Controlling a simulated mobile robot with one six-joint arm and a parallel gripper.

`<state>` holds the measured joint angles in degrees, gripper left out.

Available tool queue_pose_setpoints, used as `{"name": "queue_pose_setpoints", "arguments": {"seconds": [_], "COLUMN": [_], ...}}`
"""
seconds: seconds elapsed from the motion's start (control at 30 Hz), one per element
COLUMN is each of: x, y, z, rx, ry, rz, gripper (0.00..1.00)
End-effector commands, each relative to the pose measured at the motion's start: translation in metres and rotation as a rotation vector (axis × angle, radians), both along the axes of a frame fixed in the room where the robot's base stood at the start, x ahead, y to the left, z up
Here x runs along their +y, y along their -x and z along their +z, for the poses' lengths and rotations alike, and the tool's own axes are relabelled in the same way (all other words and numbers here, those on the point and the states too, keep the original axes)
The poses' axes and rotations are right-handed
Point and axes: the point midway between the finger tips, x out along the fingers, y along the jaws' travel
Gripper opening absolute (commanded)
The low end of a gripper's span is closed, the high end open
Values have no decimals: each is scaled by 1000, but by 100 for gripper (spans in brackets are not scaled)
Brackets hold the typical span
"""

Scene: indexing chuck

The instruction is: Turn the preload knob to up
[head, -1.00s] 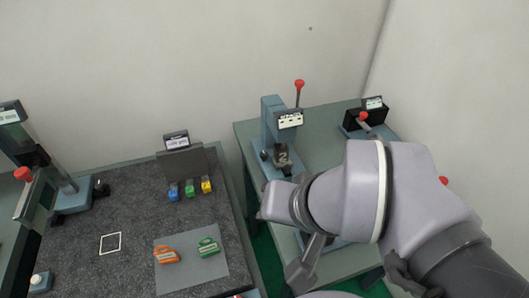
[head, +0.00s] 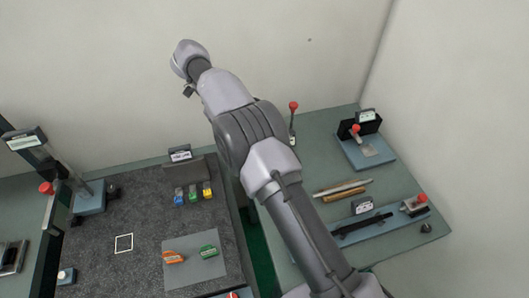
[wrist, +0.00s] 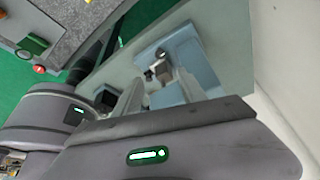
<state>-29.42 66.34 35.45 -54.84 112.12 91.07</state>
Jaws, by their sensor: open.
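My gripper (wrist: 157,82) shows in the wrist view as two pale fingers standing apart, with nothing between them that I can see held. Beyond the fingertips is a blue-grey machine (wrist: 187,52) on the bench, with small dark parts (wrist: 160,53) on its near side. I cannot tell which part is the preload knob or which way it points. In the head view my arm covers most of this machine; only its upright lever with a red ball (head: 293,105) shows. The gripper fingers are not visible in the head view.
At right on the green bench (head: 300,225) are a black-backed fixture (head: 365,150), loose rods (head: 343,189) and a long slide fixture (head: 365,224). At left a dark mat (head: 95,225) bears coloured blocks (head: 193,194) and a press (head: 88,197). Walls stand close behind.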

Motion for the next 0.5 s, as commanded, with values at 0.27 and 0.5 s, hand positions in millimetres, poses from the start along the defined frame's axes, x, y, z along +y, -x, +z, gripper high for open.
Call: {"name": "queue_pose_setpoints", "arguments": {"seconds": [0.27, 0.5], "x": [-27, -49], "y": [3, 6], "z": [-67, -118], "rx": [4, 4], "ry": [0, -2], "rz": [2, 2], "gripper": [48, 48]}}
